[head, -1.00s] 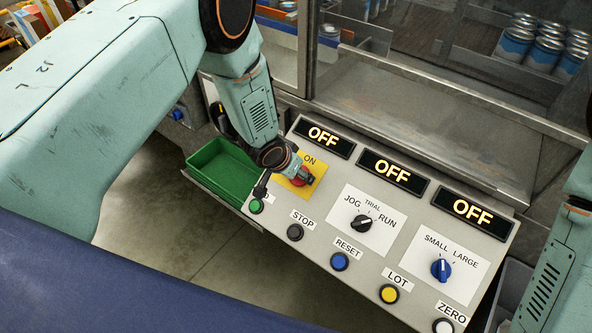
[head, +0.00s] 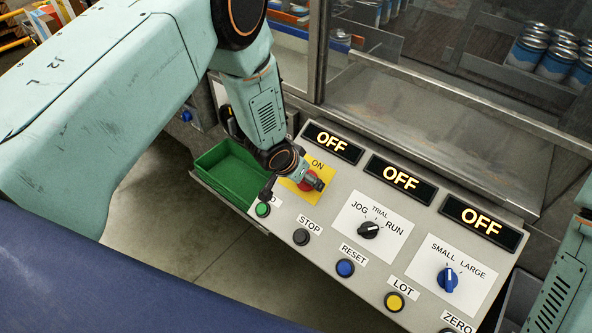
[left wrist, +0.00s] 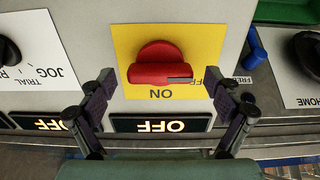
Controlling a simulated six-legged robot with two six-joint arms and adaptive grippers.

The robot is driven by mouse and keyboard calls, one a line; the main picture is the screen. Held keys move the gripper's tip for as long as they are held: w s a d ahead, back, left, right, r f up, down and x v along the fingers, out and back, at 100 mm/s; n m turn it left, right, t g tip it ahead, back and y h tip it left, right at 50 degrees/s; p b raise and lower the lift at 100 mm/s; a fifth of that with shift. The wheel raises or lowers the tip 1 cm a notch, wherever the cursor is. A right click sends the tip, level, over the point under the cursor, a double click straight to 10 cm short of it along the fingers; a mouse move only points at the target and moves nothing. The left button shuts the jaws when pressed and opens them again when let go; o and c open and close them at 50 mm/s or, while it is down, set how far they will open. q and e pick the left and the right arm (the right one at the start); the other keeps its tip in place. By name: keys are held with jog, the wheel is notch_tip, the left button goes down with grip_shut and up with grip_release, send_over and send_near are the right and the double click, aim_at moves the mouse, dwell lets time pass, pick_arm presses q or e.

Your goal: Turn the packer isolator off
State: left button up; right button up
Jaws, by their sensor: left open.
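The packer isolator is a red rotary knob (head: 308,182) on a yellow plate (head: 322,168) at the panel's upper left. In the left wrist view the knob (left wrist: 158,62) appears upside down, its handle lying crosswise. My left gripper (left wrist: 160,78) is open, one finger on each side of the knob, with visible gaps. In the head view my left wrist partly hides the knob and plate. My right arm shows at the right edge; its gripper is out of view.
The panel (head: 340,262) has several buttons, a black JOG/RUN selector (head: 369,230), a blue SMALL/LARGE selector (head: 447,279) and lit displays reading OFF. A green bin (head: 228,172) hangs by its left side. A glass-fronted guard stands behind.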

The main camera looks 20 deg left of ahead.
pick_arm(q)
jog(key=v, duration=1.1)
jog(key=shift+s, duration=0.1)
jog(key=x, duration=1.2)
jog(key=shift+r, duration=0.15)
